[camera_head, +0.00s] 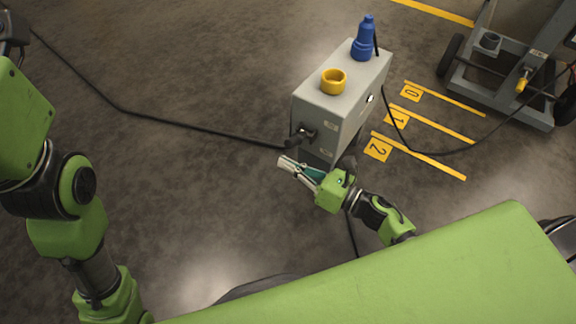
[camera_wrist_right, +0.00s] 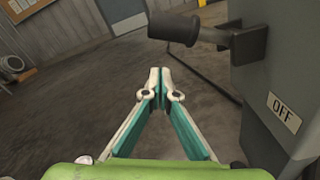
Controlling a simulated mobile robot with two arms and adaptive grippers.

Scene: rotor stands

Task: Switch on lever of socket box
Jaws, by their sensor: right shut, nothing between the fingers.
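The grey socket box (camera_head: 317,101) stands on the floor. Its dark lever (camera_head: 302,134) sticks out from the side facing left. My right gripper (camera_head: 284,163) is shut and empty, below and slightly left of the lever in the head view. Its fingertips also show in the wrist view (camera_wrist_right: 155,78), meeting below the grip with a visible gap. My left arm stands at the left edge; its fingers are out of view.
A yellow socket ring (camera_head: 333,81) and a blue plug (camera_head: 363,42) are on the box's top. A black cable (camera_head: 190,128) runs along the floor left of the box. A wheeled stand (camera_head: 507,87) is at the right. Open floor lies to the left.

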